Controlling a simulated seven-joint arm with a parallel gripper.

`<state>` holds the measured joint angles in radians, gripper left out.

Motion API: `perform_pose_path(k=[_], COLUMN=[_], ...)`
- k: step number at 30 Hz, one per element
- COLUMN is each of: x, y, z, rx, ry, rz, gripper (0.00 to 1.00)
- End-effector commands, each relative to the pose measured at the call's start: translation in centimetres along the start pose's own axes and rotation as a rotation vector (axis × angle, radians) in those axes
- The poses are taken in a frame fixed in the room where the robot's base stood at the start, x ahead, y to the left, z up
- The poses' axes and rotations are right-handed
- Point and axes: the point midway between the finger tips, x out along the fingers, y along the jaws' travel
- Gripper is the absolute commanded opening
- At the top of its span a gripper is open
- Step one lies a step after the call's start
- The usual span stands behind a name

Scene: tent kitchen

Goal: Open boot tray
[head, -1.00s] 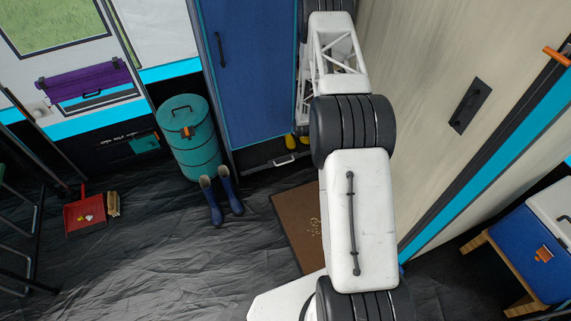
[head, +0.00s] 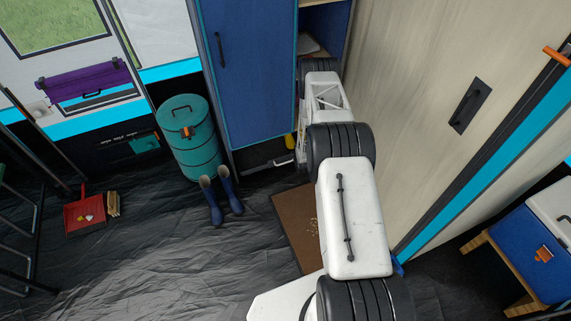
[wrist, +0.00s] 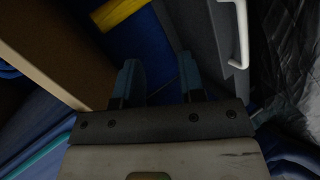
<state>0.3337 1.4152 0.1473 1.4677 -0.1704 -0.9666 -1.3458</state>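The boot tray (head: 258,157) is a dark, low drawer at the foot of the blue cabinet. Its white handle (head: 283,161) shows just left of my arm. In the wrist view the grey tray front (wrist: 205,35) and the white handle (wrist: 241,38) are at the upper right. My gripper (wrist: 160,80) is open, its two blue-grey fingers apart with nothing visible between them. The handle lies to the right of both fingers, apart from them. In the head view my gripper is hidden behind my arm. A yellow item (wrist: 118,12) lies beyond the fingers.
The tall blue cabinet door (head: 248,70) stands above the tray. Blue boots (head: 220,197) and a teal canister (head: 188,135) stand to the left. A brown mat (head: 296,215) lies in front. A large beige panel (head: 420,110) bounds the right.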

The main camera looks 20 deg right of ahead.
Motion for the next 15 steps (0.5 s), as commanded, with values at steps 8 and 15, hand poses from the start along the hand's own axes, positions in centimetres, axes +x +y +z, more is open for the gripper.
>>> perform_pose_path(k=[8,15], x=[1.7,2.5], y=[-5.3,-9.7], z=[-0.5,-1.2], rx=[-0.105,-0.189], ry=[0.074,0.135], rz=[0.093,0.18], gripper=[0.36,0.36])
